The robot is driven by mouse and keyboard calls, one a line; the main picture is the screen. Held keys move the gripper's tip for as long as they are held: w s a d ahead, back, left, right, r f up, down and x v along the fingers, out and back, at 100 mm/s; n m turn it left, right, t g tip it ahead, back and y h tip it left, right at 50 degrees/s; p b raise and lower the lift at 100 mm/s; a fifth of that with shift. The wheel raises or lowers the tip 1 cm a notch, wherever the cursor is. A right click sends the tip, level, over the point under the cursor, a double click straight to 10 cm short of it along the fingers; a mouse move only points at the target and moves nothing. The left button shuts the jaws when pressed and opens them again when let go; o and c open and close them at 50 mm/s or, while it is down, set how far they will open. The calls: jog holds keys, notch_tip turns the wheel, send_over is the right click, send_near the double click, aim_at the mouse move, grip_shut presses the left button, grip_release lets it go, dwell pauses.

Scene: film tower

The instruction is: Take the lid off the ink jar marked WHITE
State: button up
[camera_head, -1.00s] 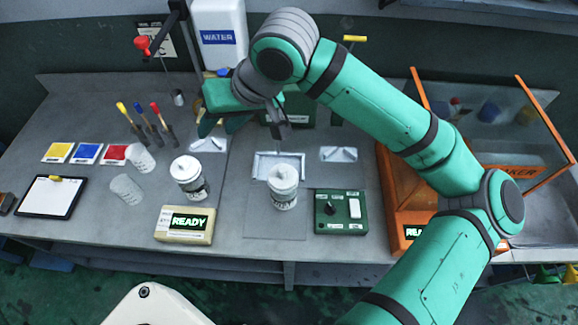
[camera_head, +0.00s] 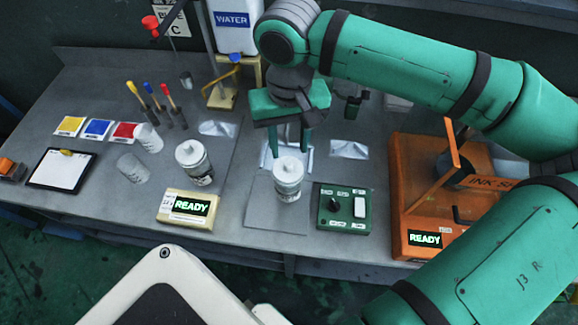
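A lidded white jar (camera_head: 288,180) stands upright near the middle of the bench, its pale lid (camera_head: 288,163) on. A second lidded jar (camera_head: 194,163) stands to its left, with a dark label band. I cannot read the lettering on either jar, so I cannot tell which is marked WHITE. My gripper (camera_head: 289,150) points down above and just behind the middle jar. Its two green fingers are spread apart with nothing visible between them. I cannot tell whether they touch the lid.
A cream READY box (camera_head: 186,209) and a green control box (camera_head: 342,207) flank the middle jar in front. An orange ink shaker (camera_head: 415,190) stands right. A water container (camera_head: 233,24) stands behind.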

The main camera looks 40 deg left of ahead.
aim_at(288, 164)
jog(key=shift+s+d+f, duration=0.1)
jog(key=shift+s+f, duration=0.1)
jog(key=shift+f, duration=1.2)
jog(key=shift+s+f, duration=0.15)
jog(key=shift+f, duration=1.25)
grip_shut()
